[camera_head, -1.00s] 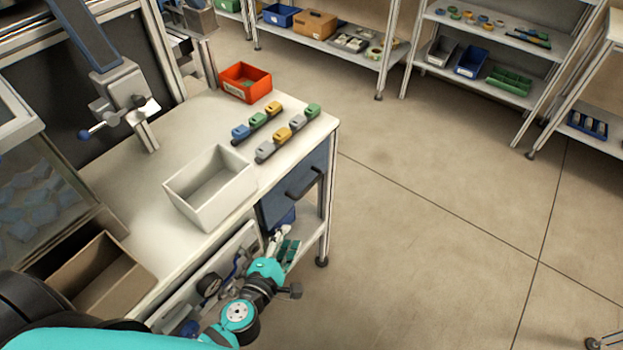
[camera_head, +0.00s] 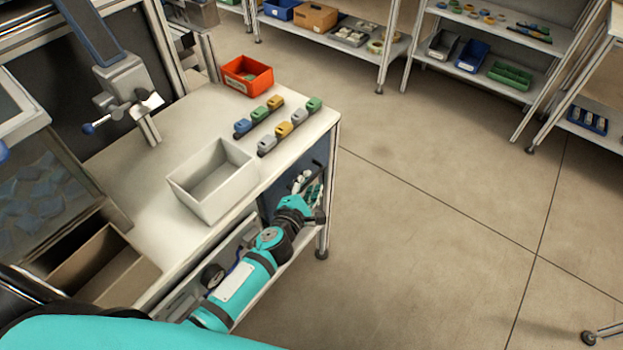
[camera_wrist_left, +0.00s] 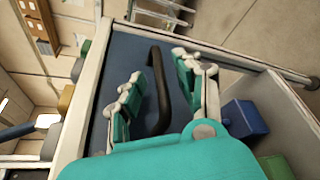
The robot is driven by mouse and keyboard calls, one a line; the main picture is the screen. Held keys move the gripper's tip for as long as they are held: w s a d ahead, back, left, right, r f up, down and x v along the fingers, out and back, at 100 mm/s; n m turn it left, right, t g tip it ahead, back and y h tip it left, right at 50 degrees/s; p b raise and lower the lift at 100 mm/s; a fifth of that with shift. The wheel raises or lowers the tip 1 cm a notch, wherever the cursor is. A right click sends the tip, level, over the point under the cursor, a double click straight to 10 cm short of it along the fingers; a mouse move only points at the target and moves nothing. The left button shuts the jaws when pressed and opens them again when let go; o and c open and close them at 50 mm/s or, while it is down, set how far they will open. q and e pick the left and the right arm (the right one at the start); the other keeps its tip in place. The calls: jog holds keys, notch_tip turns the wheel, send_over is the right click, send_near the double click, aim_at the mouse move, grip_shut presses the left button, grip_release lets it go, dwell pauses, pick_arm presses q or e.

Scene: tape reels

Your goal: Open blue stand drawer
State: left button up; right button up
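The stand's blue drawer front (camera_wrist_left: 124,62) fills the middle of the left wrist view, with a dark bar handle (camera_wrist_left: 159,88) on it. The drawer looks closed. In the head view, the drawer front (camera_head: 327,148) is partly hidden by my left arm. My left gripper (camera_wrist_left: 156,72) is open, with one finger on each side of the handle in the picture. I cannot tell whether the fingers touch the handle. In the head view, my left gripper (camera_head: 308,182) is in front of the drawer, at handle height. My right gripper is not in view.
On the stand top (camera_head: 160,165) are a white bin (camera_head: 192,196), an orange-red bin (camera_head: 238,86) and two rows of small coloured parts. A blue bin (camera_wrist_left: 243,118) sits on the shelf below the drawer. The floor to the right is open.

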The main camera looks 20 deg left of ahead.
pick_arm(q)
jog(key=shift+x, duration=1.2)
grip_shut()
